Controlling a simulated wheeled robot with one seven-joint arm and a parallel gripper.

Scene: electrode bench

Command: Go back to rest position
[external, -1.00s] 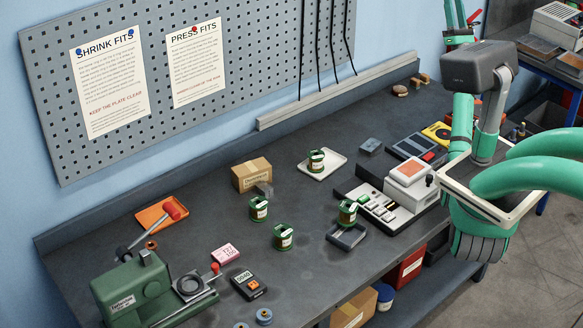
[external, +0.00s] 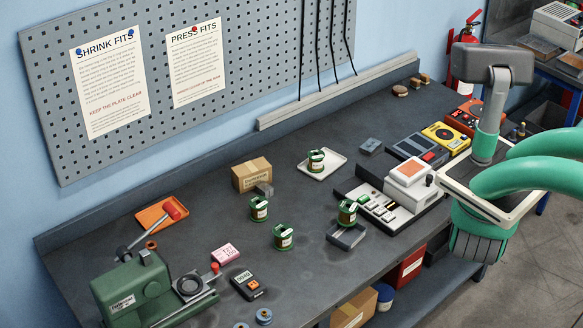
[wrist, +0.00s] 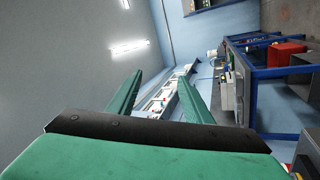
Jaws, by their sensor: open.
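My gripper (wrist: 160,92) shows in the wrist view as two green fingers spread apart with nothing between them. Past the fingers are a pale blue wall, ceiling lights and a blue-framed rack. In the external view my arm is folded up at the right, above the floor beside the bench's right end. The gripper itself cannot be made out there.
A green press (external: 132,290) stands at the bench's front left. A red extinguisher (external: 466,50) hangs behind my arm. The blue rack (wrist: 262,75) shows in the wrist view.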

